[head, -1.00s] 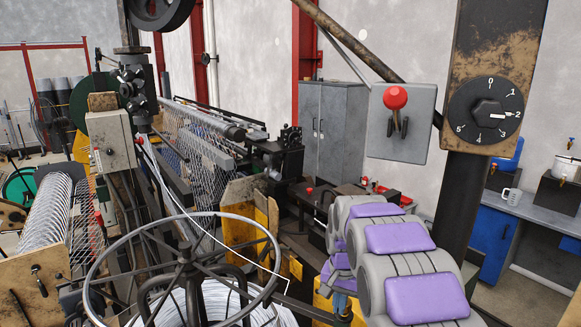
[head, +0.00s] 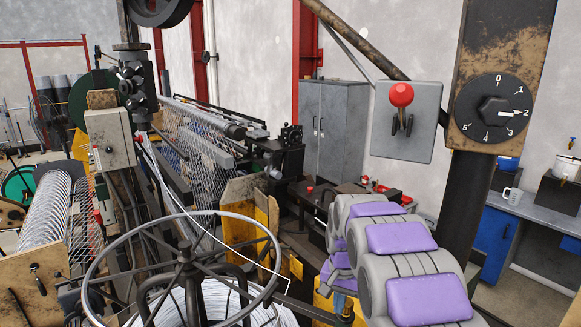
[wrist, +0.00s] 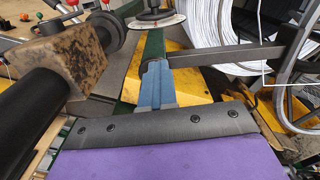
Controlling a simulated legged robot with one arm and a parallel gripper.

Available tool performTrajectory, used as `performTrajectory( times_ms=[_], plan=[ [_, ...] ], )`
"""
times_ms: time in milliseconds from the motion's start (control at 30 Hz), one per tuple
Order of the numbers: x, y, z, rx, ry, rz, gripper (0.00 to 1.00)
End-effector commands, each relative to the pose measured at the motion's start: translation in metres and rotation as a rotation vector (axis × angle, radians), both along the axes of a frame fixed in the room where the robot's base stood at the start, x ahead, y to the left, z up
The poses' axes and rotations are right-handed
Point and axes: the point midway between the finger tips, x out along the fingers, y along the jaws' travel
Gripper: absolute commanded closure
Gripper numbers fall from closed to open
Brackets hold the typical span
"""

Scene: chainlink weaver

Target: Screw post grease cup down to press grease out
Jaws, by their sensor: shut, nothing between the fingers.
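I cannot make out the grease cup for certain in either view. A dark post (head: 470,200) stands right of my arm in the head view, with a worn box and a dial (head: 492,108) numbered 0 to 5. The same box (wrist: 65,62) and the dial's knob (wrist: 103,30) show at the left in the wrist view. My gripper (wrist: 157,72) shows in the wrist view as blue-grey fingers beyond a dark bar and purple pad. It is shut and empty, with a green bar and yellow surface behind its tips. In the head view my padded arm mostly hides it.
A spoked wheel (head: 183,268) stands over a white wire coil (head: 225,305), left of my arm. Mesh machinery (head: 200,150) fills the left. A bench with a mug (head: 511,196) is at the right.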

Motion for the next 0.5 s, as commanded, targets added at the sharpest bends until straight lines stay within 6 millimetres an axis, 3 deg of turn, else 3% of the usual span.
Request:
performTrajectory(
  times_ms=[500],
  plan=[
    [0.001,0.006,0.054,-0.005,-0.006,0.001,1.0]
  ],
)
